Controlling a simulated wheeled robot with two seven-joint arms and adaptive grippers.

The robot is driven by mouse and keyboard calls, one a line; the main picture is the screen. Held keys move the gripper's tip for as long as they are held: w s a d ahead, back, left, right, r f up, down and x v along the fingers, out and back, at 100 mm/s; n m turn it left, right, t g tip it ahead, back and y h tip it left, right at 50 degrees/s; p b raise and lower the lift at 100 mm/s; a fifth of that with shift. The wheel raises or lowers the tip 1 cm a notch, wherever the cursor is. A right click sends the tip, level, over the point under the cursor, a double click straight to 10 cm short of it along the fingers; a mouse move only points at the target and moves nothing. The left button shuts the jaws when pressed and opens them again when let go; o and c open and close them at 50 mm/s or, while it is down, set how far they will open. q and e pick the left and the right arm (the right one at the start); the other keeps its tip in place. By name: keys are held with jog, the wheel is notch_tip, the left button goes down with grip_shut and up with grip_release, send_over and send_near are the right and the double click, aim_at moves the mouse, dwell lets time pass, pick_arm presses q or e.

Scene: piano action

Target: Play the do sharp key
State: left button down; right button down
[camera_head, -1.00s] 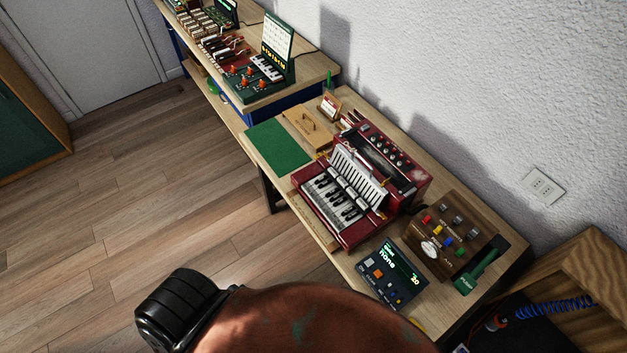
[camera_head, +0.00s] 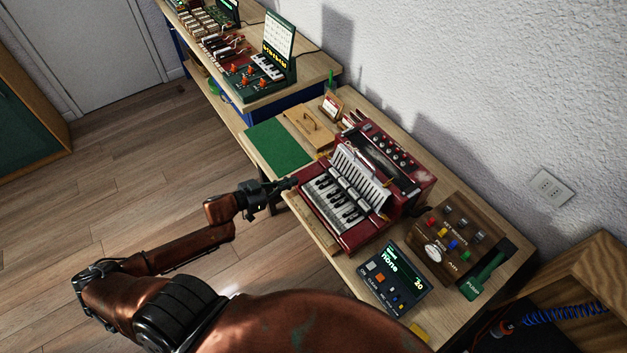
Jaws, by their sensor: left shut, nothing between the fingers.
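The red keyboard instrument (camera_head: 345,240) stands on the wooden workbench, its white and black keys (camera_head: 333,204) facing the floor side. A row of pale hammers or levers (camera_head: 362,178) rises behind the keys. My left gripper (camera_head: 292,184) is shut and empty, at the far-left corner of the keyboard, near the end of the key row. I cannot tell whether its fingertips touch the red case. The single do sharp key is too small to tell apart. My right gripper is not in view.
A dark display box (camera_head: 393,278) and a wooden box with coloured knobs (camera_head: 462,240) stand right of the instrument. A green mat (camera_head: 278,146) and a wooden board with a handle (camera_head: 313,128) lie beyond it. The floor side is open.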

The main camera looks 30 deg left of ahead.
pick_arm(q)
send_over(314, 185)
jog(key=f, duration=0.1)
jog(key=f+b, duration=0.1)
jog(key=shift+w+f, duration=0.2)
jog(key=shift+f, duration=0.2)
notch_tip(314, 185, down, 3)
jog(key=shift+s+r, duration=0.15)
jog(key=shift+r, duration=0.05)
jog(key=shift+f, duration=0.55)
jog(key=shift+b, duration=0.3)
